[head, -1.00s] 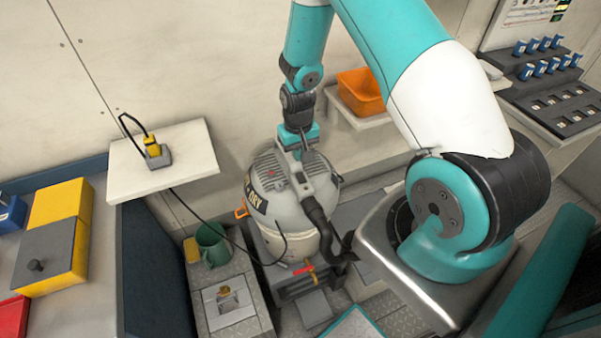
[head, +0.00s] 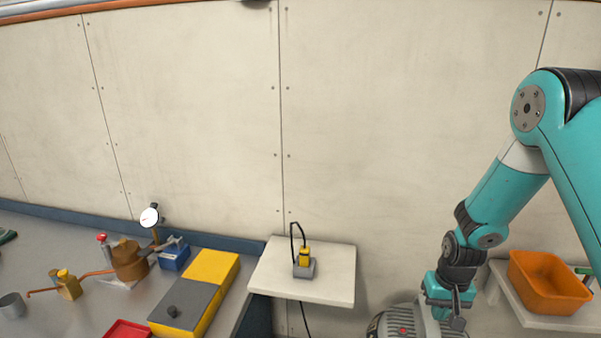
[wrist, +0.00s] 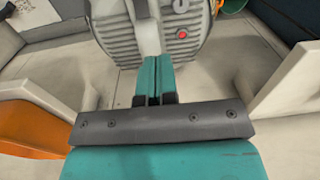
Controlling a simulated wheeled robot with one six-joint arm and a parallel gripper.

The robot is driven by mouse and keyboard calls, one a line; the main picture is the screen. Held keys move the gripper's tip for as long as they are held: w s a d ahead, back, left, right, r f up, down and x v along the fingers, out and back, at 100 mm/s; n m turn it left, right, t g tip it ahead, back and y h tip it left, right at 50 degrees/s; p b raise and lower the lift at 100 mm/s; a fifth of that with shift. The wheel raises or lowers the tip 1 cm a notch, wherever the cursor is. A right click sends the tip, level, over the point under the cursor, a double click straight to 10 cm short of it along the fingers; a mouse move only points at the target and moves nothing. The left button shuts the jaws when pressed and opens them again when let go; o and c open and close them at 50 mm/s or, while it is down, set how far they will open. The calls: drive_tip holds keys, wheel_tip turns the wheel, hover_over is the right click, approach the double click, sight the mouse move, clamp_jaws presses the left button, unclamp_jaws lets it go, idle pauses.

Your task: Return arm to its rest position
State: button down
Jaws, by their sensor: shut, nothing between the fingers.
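My gripper (head: 457,318) hangs from my teal arm at the lower right of the head view, in front of the top of a grey vacuum canister (head: 400,322). In the wrist view my gripper's two teal fingers (wrist: 155,72) are together, with nothing between them. The canister (wrist: 125,30), with its ribbed casing and red button, stands beyond the fingertips. I cannot tell the exact gap between them. Most of the canister is below the head view's edge.
An orange bin (head: 548,285) sits on a shelf right of my gripper; it also shows in the wrist view (wrist: 28,128). A white shelf (head: 270,280) with a yellow-and-grey plug (head: 304,264) is to the left. A cluttered bench (head: 50,250) lies far left. The wall is bare.

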drive_tip(key=s+a+r+n+y+b, duration=0.2)
drive_tip(key=s+a+r+n+b, duration=0.3)
drive_tip(key=a+r, duration=0.95)
drive_tip(key=s+a+r+n+y, duration=0.1)
drive_tip(key=s+a+r+n, duration=0.1)
drive_tip(key=s, duration=0.7)
drive_tip(key=s+a+r+n, duration=0.2)
drive_tip(key=s+a+r, duration=0.2)
drive_tip(key=s+r, duration=0.2)
drive_tip(key=s, duration=0.2)
drive_tip(key=shift+s+n+y+b, duration=0.3)
drive_tip(key=shift+s+y+b, duration=0.05)
drive_tip(key=shift+y, duration=0.05)
drive_tip(key=shift+d, duration=0.1)
